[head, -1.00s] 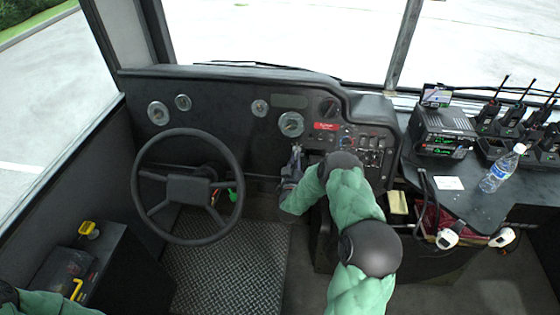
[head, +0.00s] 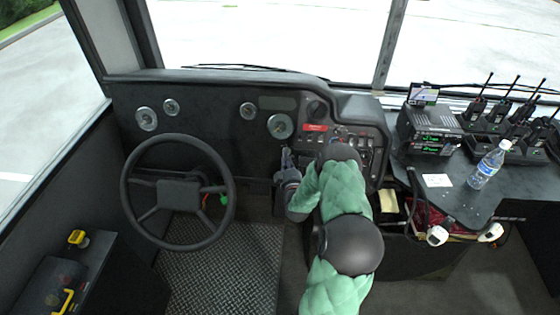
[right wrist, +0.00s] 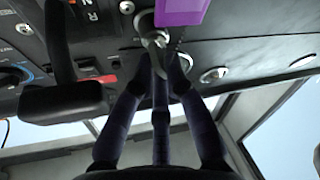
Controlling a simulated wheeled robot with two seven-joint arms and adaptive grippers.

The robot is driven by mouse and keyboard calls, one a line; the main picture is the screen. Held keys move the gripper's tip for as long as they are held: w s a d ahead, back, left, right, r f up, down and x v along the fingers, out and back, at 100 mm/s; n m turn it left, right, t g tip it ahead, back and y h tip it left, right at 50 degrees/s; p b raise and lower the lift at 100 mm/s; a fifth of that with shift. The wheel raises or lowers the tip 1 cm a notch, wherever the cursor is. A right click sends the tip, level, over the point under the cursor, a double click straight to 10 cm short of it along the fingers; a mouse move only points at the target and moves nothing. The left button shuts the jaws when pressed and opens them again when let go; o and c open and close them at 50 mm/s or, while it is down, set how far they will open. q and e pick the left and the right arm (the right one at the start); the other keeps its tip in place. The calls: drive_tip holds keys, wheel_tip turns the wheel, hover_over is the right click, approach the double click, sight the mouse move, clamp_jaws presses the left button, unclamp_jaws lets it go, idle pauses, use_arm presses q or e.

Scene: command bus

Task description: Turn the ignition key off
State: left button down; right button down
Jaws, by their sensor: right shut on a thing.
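In the right wrist view the ignition key (right wrist: 155,41) sits in the dash panel (right wrist: 240,58), with a purple tag (right wrist: 181,11) beside it. My right gripper (right wrist: 158,72) is shut on the key, its dark fingers on either side of it. In the head view my right gripper (head: 286,160) is at the dash, below the large gauge (head: 280,126) and right of the steering wheel (head: 178,193). The key is too small and covered to make out there. The key's exact angle is hard to read. My left gripper is not in view.
A black lever (right wrist: 62,100) hangs left of my right fingers in the wrist view. The radio unit (head: 434,122), water bottle (head: 487,166) and handheld radios stand on the right console. A yellow-handled control (head: 77,238) is at the left. The floor beside the wheel is clear.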

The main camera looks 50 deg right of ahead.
idle(0.4)
drive_tip(key=c, duration=1.3)
unclamp_jaws()
drive_tip(key=shift+o, duration=0.2)
drive_tip(key=v, duration=1.2)
